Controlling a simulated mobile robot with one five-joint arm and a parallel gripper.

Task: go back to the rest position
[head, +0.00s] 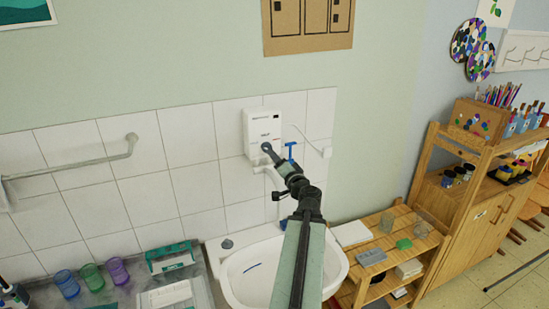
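My arm reaches up from the bottom of the head view, over the white sink (245,275). My gripper (267,148) is at the front of a white wall-mounted box (255,122), over its lower part. I cannot tell whether it touches the box. The fingers are small and dark here, so whether they are open or shut is unclear. A blue-handled tap (291,147) is just right of the gripper, partly hidden behind my arm.
A towel rail (90,163) is on the tiled wall at left. Coloured cups (92,275) and a green rack (170,257) stand on the counter left of the sink. A low wooden shelf (392,243) and a taller wooden cabinet (470,225) stand to the right.

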